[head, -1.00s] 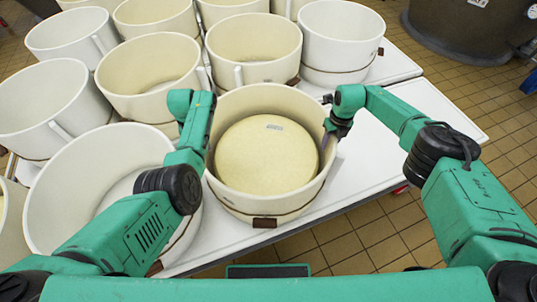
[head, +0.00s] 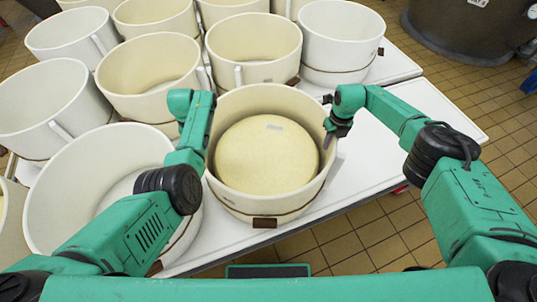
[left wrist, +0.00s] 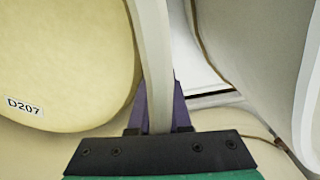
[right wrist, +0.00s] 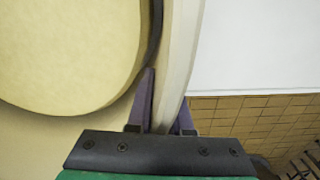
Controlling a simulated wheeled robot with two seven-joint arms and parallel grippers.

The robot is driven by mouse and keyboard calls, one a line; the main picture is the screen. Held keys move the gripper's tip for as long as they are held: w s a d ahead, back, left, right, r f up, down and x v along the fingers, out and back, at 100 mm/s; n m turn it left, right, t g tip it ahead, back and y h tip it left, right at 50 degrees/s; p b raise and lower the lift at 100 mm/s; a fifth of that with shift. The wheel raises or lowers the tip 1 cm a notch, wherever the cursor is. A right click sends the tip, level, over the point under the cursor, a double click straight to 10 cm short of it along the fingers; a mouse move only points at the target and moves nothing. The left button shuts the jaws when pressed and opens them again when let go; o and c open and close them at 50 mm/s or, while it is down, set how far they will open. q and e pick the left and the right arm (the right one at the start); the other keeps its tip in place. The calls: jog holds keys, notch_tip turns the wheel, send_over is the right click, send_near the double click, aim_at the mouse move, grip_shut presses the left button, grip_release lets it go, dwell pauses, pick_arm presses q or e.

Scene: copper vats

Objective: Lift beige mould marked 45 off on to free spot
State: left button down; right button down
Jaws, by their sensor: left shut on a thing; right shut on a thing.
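The beige mould (head: 240,205) stands on the white table near its front edge, with a brown tag low on its front; no number on it is readable. A round pale cheese (head: 265,155) lies inside it. The cheese carries a label reading D207 in the left wrist view (left wrist: 70,60). My right gripper (head: 331,138) is shut on the mould's right rim, one finger inside and one outside, as the right wrist view (right wrist: 168,105) shows. My left gripper (left wrist: 160,105) is shut on the mould's opposite wall. In the head view its fingers are hidden by my arm.
Several similar white and beige moulds crowd the left and back, including a large one (head: 75,180) at left and one (head: 253,45) close behind. The white table (head: 375,150) is clear to the right. Tiled floor lies beyond its edge. A dark vat (head: 465,30) stands at the back right.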

jog(key=shift+w+d+r, duration=0.15)
dwell(0.7)
notch_tip(320, 180, up, 18)
jog(key=p, duration=1.8)
jog(key=shift+r+p, duration=0.15)
jog(key=shift+p, duration=0.15)
jog(key=shift+d, duration=0.1)
